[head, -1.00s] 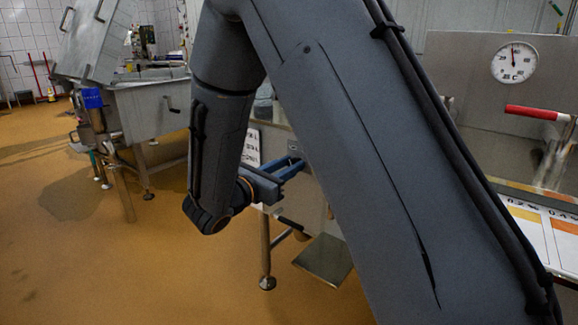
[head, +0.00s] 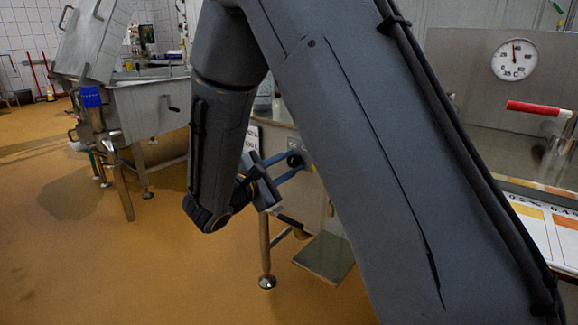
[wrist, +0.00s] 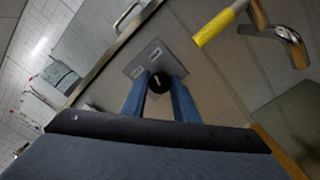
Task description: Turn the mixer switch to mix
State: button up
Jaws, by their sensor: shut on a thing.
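The mixer switch (wrist: 160,82) is a round black knob with a pale mark, on a grey square plate (wrist: 139,62) in the wrist view. My gripper (wrist: 160,88) has its two blue fingers shut on the knob, one on each side. In the head view the fingers of my gripper (head: 292,166) reach the front panel of the steel vat at the dark knob (head: 295,160). My arm hides much of that panel. The lettering on the plate is too small to read.
A dial thermometer (head: 514,60) and a red-handled lever (head: 533,109) are at the right. A steel vat (head: 150,108) stands at the back left. The floor between is clear.

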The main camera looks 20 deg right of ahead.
jog(key=shift+m, duration=0.8)
jog(key=o, duration=1)
jog(key=shift+a, duration=0.1)
jog(key=p+v, duration=0.1)
jog(key=v, duration=0.6)
jog(key=shift+s+a, duration=0.2)
jog(key=shift+s, duration=0.05)
